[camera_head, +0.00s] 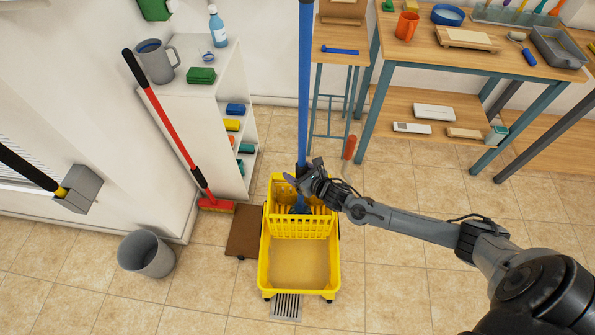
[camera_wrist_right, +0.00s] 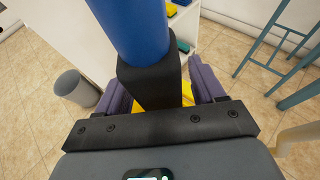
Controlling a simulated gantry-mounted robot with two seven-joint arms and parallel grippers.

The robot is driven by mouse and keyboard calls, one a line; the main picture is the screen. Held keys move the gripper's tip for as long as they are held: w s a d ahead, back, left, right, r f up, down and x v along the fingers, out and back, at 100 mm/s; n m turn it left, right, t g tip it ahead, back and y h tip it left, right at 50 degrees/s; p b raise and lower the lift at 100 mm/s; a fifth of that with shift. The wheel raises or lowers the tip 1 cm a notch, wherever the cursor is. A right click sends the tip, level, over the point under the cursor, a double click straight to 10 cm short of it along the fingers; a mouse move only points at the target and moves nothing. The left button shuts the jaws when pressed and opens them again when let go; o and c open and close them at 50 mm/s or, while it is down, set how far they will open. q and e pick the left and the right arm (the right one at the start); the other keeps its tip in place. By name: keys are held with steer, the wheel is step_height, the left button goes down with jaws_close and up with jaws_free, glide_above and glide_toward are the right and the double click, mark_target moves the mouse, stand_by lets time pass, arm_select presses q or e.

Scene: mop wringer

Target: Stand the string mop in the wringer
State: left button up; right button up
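The mop's long blue handle (camera_head: 305,80) stands near upright over the yellow bucket (camera_head: 264,265) with its wringer (camera_head: 328,222). A small blue part of the mop (camera_head: 300,205) shows in the wringer; the strings cannot be made out. My right gripper (camera_head: 306,182) is at the lower handle, just above the wringer. In the right wrist view, the handle's black sleeve (camera_wrist_right: 150,82) is between the purple fingers of this gripper (camera_wrist_right: 163,90). Yellow shows in gaps between sleeve and fingers, so they look open around it. My left gripper is not in view.
A red-handled broom (camera_head: 170,125) leans on the white shelf unit (camera_head: 212,105) at left. A grey bin (camera_head: 146,254) and brown mat (camera_head: 244,232) are left of the bucket. A floor drain (camera_head: 286,306) is in front. Tables (camera_head: 480,60) stand at back right.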

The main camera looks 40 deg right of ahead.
steer(key=shift+s+f, duration=0.1)
steer(key=shift+f, duration=0.1)
steer(key=shift+s+r, duration=0.3)
steer(key=shift+s, duration=0.15)
steer(key=p+v, duration=0.2)
steer(key=v, duration=0.7)
steer(key=shift+s+r, duration=0.25)
steer(key=shift+s, duration=0.05)
steer(key=s+p, duration=0.4)
steer(key=s, duration=0.4)
steer(key=shift+p, duration=0.3)
steer(key=shift+s+d+f, duration=0.1)
